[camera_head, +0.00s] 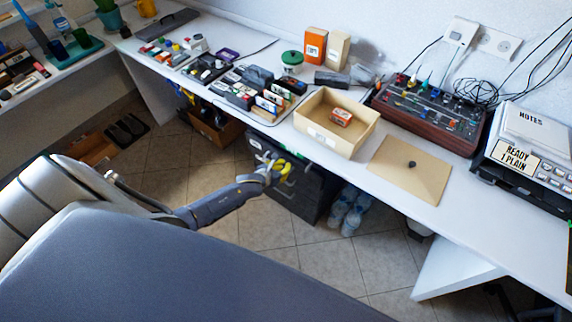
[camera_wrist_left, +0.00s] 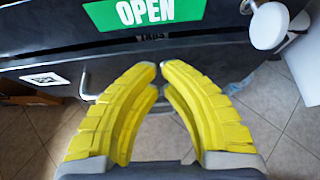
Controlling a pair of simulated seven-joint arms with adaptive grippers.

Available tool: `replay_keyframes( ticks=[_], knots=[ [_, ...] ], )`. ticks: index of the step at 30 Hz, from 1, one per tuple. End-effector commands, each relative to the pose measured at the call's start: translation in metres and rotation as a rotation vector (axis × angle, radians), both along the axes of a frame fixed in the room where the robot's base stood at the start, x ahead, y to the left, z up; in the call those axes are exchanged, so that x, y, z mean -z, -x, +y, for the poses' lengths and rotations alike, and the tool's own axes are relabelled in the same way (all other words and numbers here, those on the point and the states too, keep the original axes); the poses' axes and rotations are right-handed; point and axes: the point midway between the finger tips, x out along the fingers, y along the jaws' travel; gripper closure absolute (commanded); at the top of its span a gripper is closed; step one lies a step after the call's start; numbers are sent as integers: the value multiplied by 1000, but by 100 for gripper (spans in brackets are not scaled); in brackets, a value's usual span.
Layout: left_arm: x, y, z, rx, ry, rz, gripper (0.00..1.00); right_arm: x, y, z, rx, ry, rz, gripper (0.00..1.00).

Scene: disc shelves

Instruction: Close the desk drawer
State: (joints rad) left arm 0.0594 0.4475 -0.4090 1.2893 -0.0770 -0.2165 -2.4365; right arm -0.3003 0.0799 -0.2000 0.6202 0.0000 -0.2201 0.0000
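The black desk drawer unit (camera_head: 308,192) stands under the white desk. In the left wrist view its dark front (camera_wrist_left: 55,50) fills the top, with a green OPEN label (camera_wrist_left: 145,12), a small white tag and a silver handle (camera_wrist_left: 84,88). How far any drawer stands out is hard to tell. My left gripper (camera_head: 278,166) is at the unit's front, its yellow fingers (camera_wrist_left: 157,70) pointing at it. The fingertips are nearly together, with nothing clearly held between them. The handle is partly hidden behind the fingers. My right gripper is not in view.
On the desk (camera_head: 385,190) stand an open tan box (camera_head: 348,145) holding a small orange box (camera_head: 341,117), a red-brown rack (camera_head: 425,130) and several discs. Water bottles (camera_head: 345,212) stand on the floor right of the unit. Tiled floor in front is clear.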

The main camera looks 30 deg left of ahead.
Motion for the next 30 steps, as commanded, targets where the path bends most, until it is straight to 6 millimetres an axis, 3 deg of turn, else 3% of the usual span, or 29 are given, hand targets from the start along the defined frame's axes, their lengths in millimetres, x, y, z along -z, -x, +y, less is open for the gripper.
replay_keyframes(
  ticks=[6, 20, 30],
  knots=[
    [0, -12, -2, 0, 1, 0, 100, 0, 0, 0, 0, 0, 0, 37],
    [0, -16, -3, 1, 0, 0, 100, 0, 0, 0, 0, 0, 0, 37],
    [0, -41, -5, 1, 0, 0, 100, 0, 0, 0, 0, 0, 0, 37]
  ],
)
